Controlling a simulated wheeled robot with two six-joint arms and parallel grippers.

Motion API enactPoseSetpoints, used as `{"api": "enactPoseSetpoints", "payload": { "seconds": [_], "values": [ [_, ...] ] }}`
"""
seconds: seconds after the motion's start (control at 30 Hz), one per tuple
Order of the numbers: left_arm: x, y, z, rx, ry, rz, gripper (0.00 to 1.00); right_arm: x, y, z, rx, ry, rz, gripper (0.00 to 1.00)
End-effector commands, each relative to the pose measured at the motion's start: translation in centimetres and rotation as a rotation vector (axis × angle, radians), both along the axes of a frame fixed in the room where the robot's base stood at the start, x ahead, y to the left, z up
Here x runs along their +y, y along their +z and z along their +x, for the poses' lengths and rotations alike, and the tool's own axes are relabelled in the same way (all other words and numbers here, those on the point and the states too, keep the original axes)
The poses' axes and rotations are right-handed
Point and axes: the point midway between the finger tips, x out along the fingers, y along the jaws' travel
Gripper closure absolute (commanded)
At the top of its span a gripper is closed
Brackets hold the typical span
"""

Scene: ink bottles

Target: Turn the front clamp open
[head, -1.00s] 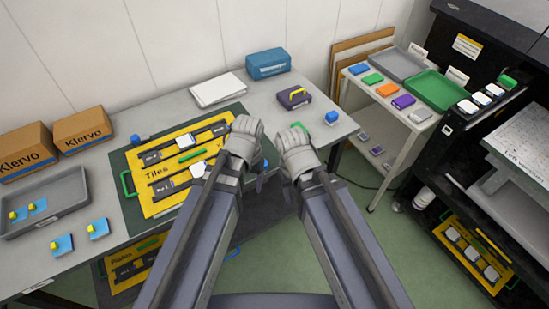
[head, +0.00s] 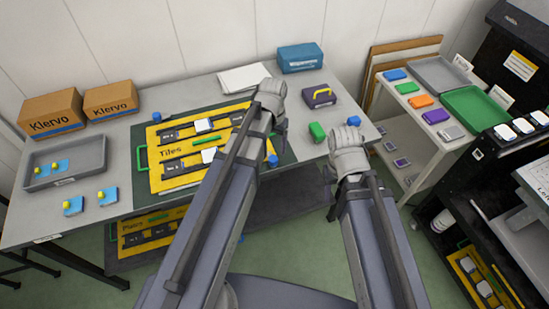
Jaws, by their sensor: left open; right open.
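The yellow board marked Tiles (head: 160,185) lies on a dark green mat (head: 140,202) on the table. It carries a rear black rail (head: 180,135) and a front black rail (head: 178,168). A white piece (head: 209,155) sits on the front rail and another (head: 204,125) on the rear one. A green bar (head: 188,142) lies between the rails. I cannot tell which part is the front clamp. My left gripper (head: 280,128) is open and empty above the board's right end, and my arm hides part of it. My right gripper (head: 331,185) is open beyond the table's front edge, clear of the board.
Blue blocks (head: 271,160) stand around the mat. A green block (head: 317,132) and a purple box (head: 319,96) are on the table's right. A grey tray (head: 52,180) and cartons (head: 50,112) are at left. A second yellow board (head: 150,235) lies below the table.

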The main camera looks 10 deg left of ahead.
Motion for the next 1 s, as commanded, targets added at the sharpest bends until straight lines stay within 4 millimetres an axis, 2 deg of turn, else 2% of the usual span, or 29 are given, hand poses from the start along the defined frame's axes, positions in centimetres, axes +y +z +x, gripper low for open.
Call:
{"api": "enactPoseSetpoints", "payload": {
  "seconds": [0.03,0.3,0.5,0.87,1.0],
  "values": [
    [0.0,-1.0,0.0,0.0,0.0,0.0,0.28,0.0,-1.0,0.0,0.0,0.0,0.0,0.5],
    [0.0,-4.5,0.0,0.0,0.0,0.0,0.28,0.0,-4.5,0.0,0.0,0.0,0.0,0.5],
    [0.0,-6.4,0.0,0.0,0.0,0.0,0.28,0.0,-6.4,0.0,0.0,0.0,0.0,0.5],
    [0.0,-6.6,0.0,0.0,0.0,0.0,0.28,0.0,-6.6,0.0,0.0,0.0,0.0,0.5],
    [0.0,-6.6,0.0,0.0,0.0,0.0,0.43,0.0,-6.6,0.0,0.0,0.0,0.0,0.5]
  ]
}}
